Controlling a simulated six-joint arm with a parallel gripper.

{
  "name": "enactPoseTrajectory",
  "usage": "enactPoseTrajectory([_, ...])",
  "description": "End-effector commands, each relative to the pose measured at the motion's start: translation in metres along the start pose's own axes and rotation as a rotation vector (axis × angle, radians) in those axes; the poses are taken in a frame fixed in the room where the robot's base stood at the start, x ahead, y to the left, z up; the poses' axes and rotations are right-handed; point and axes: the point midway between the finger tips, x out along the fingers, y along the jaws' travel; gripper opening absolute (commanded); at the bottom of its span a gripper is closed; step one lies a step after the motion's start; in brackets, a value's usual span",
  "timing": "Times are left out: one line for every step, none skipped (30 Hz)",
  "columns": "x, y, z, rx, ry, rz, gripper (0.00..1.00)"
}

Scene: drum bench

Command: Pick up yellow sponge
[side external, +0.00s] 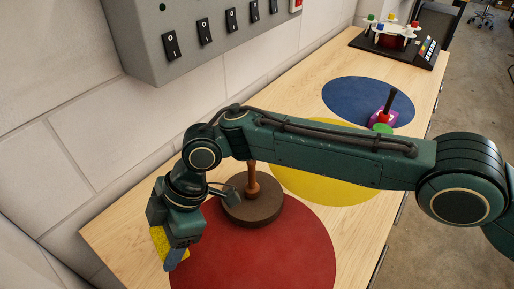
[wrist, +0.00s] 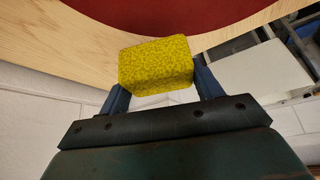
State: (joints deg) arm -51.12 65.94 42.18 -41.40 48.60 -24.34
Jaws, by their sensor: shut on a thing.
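The yellow sponge (wrist: 155,65) is a speckled block held between the two fingers of my gripper (wrist: 160,88) in the wrist view. In the side external view the sponge (side external: 160,243) shows at the lower left, partly hidden by my gripper (side external: 172,255). My gripper is shut on it, near the left end of the wooden bench and left of the red circle. I cannot tell from these views how high the sponge is above the bench.
The wooden bench (side external: 122,232) carries red (side external: 265,255), yellow (side external: 345,190) and blue (side external: 350,95) circles. A brown round piece with a wooden handle (side external: 253,205) stands behind my wrist. A purple and green object (side external: 382,117) and a black device (side external: 425,55) stand farther back. A grey switch box (side external: 200,35) hangs on the wall.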

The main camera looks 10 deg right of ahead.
Motion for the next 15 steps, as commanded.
enactPoseTrajectory([-0.009,0.001,-0.005,-0.003,0.001,0.004,0.44])
enactPoseTrajectory([-0.013,0.001,-0.008,-0.002,0.002,0.004,0.44])
enactPoseTrajectory([-0.019,0.001,-0.011,-0.003,0.002,0.004,0.44])
enactPoseTrajectory([-0.024,0.001,-0.014,-0.003,0.002,0.004,0.44])
enactPoseTrajectory([-0.028,0.001,-0.016,-0.003,0.002,0.004,0.44])
enactPoseTrajectory([-0.030,0.001,-0.017,-0.002,0.001,0.002,0.44])
enactPoseTrajectory([-0.033,0.001,-0.019,-0.001,0.001,0.001,0.44])
enactPoseTrajectory([-0.035,0.001,-0.020,-0.001,0.002,0.002,0.44])
enactPoseTrajectory([-0.037,0.001,-0.022,-0.001,0.002,0.001,0.44])
enactPoseTrajectory([-0.039,0.001,-0.023,-0.001,0.002,0.001,0.44])
enactPoseTrajectory([-0.041,0.001,-0.023,-0.001,0.001,0.001,0.44])
enactPoseTrajectory([-0.043,0.001,-0.024,0.000,0.001,0.001,0.44])
enactPoseTrajectory([-0.044,0.001,-0.025,-0.001,0.001,0.001,0.44])
enactPoseTrajectory([-0.045,0.001,-0.026,-0.001,0.001,0.001,0.44])
enactPoseTrajectory([-0.046,0.001,-0.026,0.000,0.000,0.001,0.44])
